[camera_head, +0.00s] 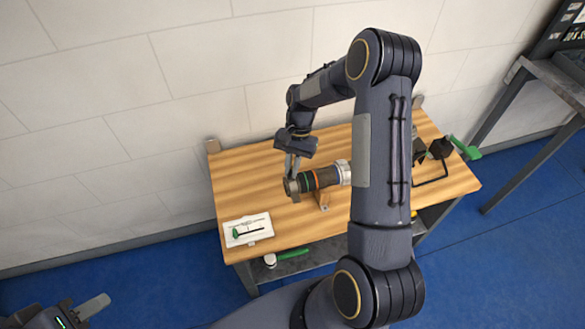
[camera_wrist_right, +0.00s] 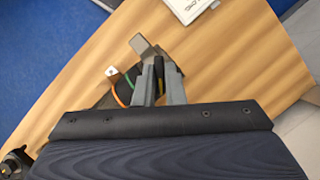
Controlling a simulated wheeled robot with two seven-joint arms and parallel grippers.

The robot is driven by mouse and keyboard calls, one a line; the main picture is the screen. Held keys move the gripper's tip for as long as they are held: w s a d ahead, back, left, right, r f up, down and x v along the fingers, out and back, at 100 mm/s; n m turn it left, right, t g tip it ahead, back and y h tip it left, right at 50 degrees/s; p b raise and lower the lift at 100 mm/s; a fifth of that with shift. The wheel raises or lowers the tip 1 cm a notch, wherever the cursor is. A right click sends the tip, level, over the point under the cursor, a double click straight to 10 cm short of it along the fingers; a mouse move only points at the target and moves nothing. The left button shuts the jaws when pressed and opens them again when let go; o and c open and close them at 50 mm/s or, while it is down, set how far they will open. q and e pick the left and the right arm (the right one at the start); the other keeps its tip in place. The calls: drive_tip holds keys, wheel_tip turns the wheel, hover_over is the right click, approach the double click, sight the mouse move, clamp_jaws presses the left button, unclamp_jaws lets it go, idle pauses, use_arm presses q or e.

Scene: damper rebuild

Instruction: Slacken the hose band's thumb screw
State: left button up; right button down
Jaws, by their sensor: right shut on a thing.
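The dark damper (camera_head: 325,178) lies on its side in a wooden cradle on the bench, with an orange and a green ring around its left part. A grey band sits at its left end, and a metal tab of it shows in the right wrist view (camera_wrist_right: 139,43). My right gripper (camera_head: 293,170) points down over that end. In the right wrist view its fingers (camera_wrist_right: 160,65) are close together, shut on the thumb screw, which they mostly hide. My left gripper (camera_head: 92,306) is at the lower left, away from the bench; its jaw opening is unclear.
The wooden bench (camera_head: 240,185) stands against a pale wall. A white card (camera_head: 248,230) with a green and black drawing lies at its front left. A black fixture with a green handle (camera_head: 465,149) is at the right end. A green-handled tool (camera_head: 292,254) lies on the shelf below.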

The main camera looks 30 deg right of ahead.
drive_tip(key=shift+w+a+n+g+h+b, duration=0.1)
drive_tip(key=shift+n+g+h+b, duration=0.2)
drive_tip(key=shift+n, duration=0.85)
drive_tip(key=shift+a+n+g+h+b, duration=0.15)
drive_tip(key=shift+n+h, duration=0.25)
drive_tip(key=shift+n, duration=0.75)
drive_tip(key=shift+d, duration=0.15)
drive_tip(key=c, duration=1.5)
unclamp_jaws()
drive_tip(key=v, duration=0.7)
drive_tip(key=shift+w+r+b, duration=0.2)
drive_tip(key=shift+r+b, duration=0.15)
drive_tip(key=shift+b, duration=0.05)
